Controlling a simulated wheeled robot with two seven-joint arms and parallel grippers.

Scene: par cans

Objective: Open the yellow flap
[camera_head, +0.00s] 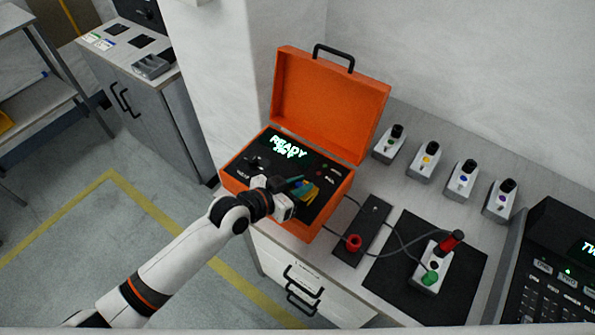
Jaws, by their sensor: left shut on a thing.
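The open orange case (336,93) stands on the counter with its lid raised and a lit "READY" display (288,148) on its dark panel. The yellow flap (309,193) is a small yellow piece on the right part of that panel, partly hidden by my gripper. My left gripper (298,187) reaches in over the case's front edge and is shut on the yellow flap. The exact grip and how far the flap is raised are too small to tell. My right gripper is not in view.
Cables run from the case to a dark strip with a red ring (353,242) and to a grey unit (432,268) with red and green plugs on a black mat (400,290). Several grey units with coloured buttons line the wall. A black console (555,265) stands right.

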